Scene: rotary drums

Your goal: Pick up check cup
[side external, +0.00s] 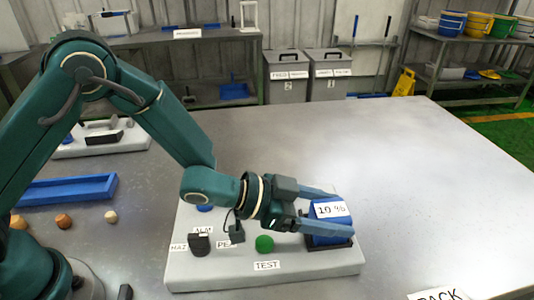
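A blue drum (328,236) with a "10 %" label sits in a dark cradle at the right end of the light grey board (270,284). My gripper (325,207) points right, its two fingers spread apart along the drum's upper part. I cannot tell whether they touch it. No item is legibly marked as the check cup. A black cup-like cylinder (199,245) stands at the board's left, beside a small label. A green round knob (264,243) sits above the "TEST" label, left of the drum.
A small dark block (237,233) stands mid-board, and a blue round piece (205,208) lies behind, partly hidden by my arm. A blue tray (66,190) and several small wooden pieces (63,221) lie at left. The table's right side is clear, with a "PACK" label in front.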

